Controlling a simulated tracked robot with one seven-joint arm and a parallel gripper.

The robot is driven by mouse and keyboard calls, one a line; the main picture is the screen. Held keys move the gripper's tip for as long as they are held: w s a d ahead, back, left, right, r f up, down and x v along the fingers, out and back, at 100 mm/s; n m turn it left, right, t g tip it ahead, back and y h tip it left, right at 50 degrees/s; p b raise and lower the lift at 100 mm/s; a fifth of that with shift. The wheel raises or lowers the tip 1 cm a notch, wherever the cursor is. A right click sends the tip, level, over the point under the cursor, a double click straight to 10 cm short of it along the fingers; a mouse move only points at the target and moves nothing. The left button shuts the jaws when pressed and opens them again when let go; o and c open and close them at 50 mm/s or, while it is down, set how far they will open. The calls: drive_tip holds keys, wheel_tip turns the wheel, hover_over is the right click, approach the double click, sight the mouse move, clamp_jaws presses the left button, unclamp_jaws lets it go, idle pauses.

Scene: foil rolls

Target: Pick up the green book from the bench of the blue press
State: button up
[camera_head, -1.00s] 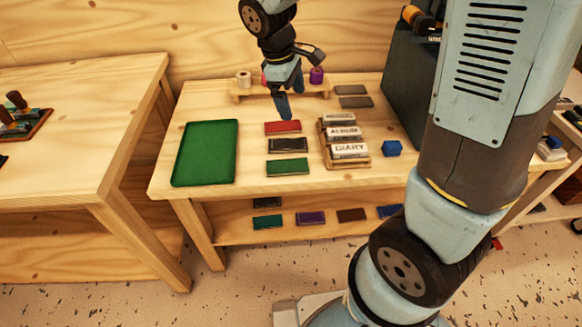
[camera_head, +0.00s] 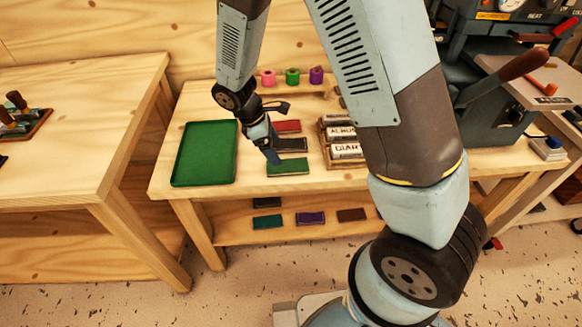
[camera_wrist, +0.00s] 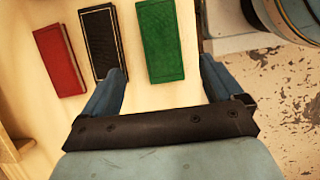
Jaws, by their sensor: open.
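The green book (camera_head: 288,167) lies flat on the wooden bench top (camera_head: 200,103), nearest the front edge in a row with a black book (camera_head: 292,145) and a red book (camera_head: 287,127). My gripper (camera_head: 271,155) is open and empty, just above the bench at the green book's rear left. In the wrist view the green book (camera_wrist: 161,40) lies ahead of my open gripper (camera_wrist: 163,70), between the lines of its two fingers. The left fingertip overlaps the lower end of the black book (camera_wrist: 101,40). A dark blue-grey press (camera_head: 478,115) with levers stands at the right, partly behind my arm.
A green tray (camera_head: 207,153) lies left of the books. A rack of labelled blocks (camera_head: 342,135) stands to their right, partly hidden by my arm. Pink, green and purple rolls (camera_head: 292,76) stand at the back. More books, including a purple one (camera_head: 310,218), lie on the lower shelf.

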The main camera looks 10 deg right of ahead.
sight(287, 166)
drive_tip(key=shift+x, duration=3.9)
drive_tip(key=shift+s+d, duration=0.15)
drive_tip(key=shift+c, duration=0.2)
drive_tip(key=c, duration=1.1)
drive_tip(key=shift+c, duration=0.2)
drive_tip(key=shift+r, duration=0.15)
